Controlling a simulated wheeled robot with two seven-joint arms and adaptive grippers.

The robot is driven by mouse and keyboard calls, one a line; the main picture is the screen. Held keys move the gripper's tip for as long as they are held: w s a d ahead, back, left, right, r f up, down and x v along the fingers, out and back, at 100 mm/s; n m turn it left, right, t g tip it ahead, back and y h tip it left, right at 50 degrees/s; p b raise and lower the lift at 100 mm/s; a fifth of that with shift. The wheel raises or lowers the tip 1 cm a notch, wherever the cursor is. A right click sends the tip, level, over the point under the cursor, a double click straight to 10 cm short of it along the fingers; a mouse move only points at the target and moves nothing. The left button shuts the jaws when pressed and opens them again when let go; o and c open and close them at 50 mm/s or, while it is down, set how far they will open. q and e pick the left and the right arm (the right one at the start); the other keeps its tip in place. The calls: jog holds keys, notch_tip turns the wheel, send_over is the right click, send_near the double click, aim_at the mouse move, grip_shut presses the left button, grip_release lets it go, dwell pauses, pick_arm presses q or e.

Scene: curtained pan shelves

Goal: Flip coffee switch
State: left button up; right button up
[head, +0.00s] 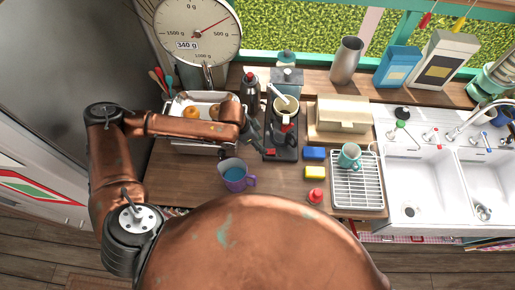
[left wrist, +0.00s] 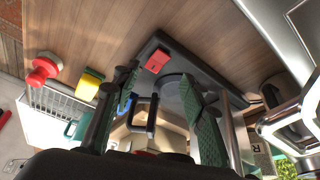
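The coffee machine (head: 284,152) has a dark base on the wooden counter, with a pale cup (head: 285,107) on it. Its red switch (head: 270,153) sits at the base's front left corner. In the left wrist view, the switch (left wrist: 157,61) shows on the dark base (left wrist: 205,68), just beyond the fingertips. My left gripper (head: 262,138) reaches in from the left beside the machine, close to the switch. Its two green-padded fingers (left wrist: 160,82) are spread, with nothing gripped between them. Whether a finger touches the switch I cannot tell. My right gripper is not in view.
Blue and yellow sponges (head: 314,155), a red-topped item (head: 315,197) and a dish rack (head: 357,185) lie to the right. A white tray (head: 190,147) and a scale (head: 200,60) stand to the left.

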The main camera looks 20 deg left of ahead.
aim_at(269, 151)
pick_arm(q)
jog(key=p+x, duration=0.1)
jog(key=x, duration=0.5)
jog(key=shift+w+f, duration=0.1)
jog(key=shift+f, duration=0.3)
jog(key=shift+w+d+f, duration=0.1)
jog(key=shift+d+f, duration=0.05)
jog(key=shift+f, duration=0.2)
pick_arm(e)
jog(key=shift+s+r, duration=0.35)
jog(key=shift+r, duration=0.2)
pick_arm(q)
jog(key=shift+c, duration=0.2)
grip_shut()
jog(key=y+p, duration=0.1)
jog(key=p, duration=0.1)
jog(key=d+r+y+p, duration=0.1)
jog(key=p, duration=0.1)
jog(key=shift+g+p, duration=0.3)
jog(key=shift+p, duration=0.05)
jog(key=shift+d+f+y+p, duration=0.15)
jog(key=shift+f+y+p, duration=0.1)
jog(key=shift+y+p, duration=0.5)
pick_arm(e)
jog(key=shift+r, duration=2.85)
